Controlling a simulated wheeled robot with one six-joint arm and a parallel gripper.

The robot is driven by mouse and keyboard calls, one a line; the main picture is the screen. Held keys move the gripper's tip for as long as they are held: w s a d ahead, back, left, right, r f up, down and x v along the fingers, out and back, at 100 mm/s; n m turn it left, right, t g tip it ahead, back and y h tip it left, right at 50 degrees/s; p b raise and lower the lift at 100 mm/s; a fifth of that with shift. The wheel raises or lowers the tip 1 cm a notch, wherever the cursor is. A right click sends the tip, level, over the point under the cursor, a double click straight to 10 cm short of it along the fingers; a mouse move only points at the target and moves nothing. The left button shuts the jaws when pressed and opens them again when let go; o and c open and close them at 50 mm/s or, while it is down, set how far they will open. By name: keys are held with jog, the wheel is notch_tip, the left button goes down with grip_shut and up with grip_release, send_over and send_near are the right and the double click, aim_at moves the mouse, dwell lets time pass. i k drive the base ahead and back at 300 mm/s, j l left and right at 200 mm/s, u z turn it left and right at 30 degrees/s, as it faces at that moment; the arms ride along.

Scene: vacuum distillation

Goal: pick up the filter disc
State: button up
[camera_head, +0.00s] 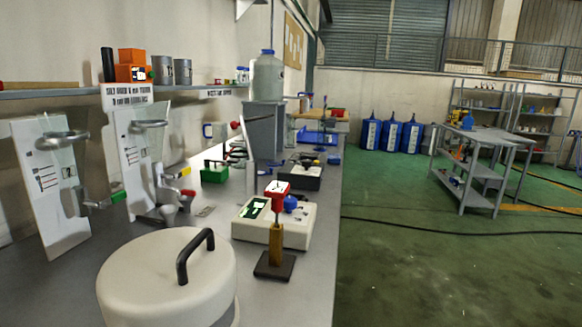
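I cannot make out a filter disc for certain in this view. My gripper is not in view. A grey bench (55,285) runs along the left wall and carries the lab equipment. In the foreground stands a large round off-white vessel or lid (140,278) with a black handle (196,256). To its right, a small red-headed device (277,190) stands upright on a brass-coloured post with a dark square base (274,266). Behind it is a cream box (243,230) with a green panel and a blue knob. Small items further back are too small to tell.
Two white panels (40,215) (128,150) with clamps stand at the left. Green floor (400,270) lies open right of the bench. Blue drums (390,136) and a grey cart (475,132) stand beyond.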

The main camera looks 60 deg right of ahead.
aim_at(259, 172)
jog(key=z, duration=1.65)
jog(key=i+l+u, duration=0.15)
jog(key=i+l, duration=0.3)
jog(key=i+l+u, duration=0.2)
jog(key=i+l, duration=0.3)
jog(key=i+l+u, duration=0.15)
jog(key=i+l, duration=0.45)
jog(key=i+l+u, duration=0.2)
jog(key=i+l, duration=0.25)
jog(key=l, duration=0.2)
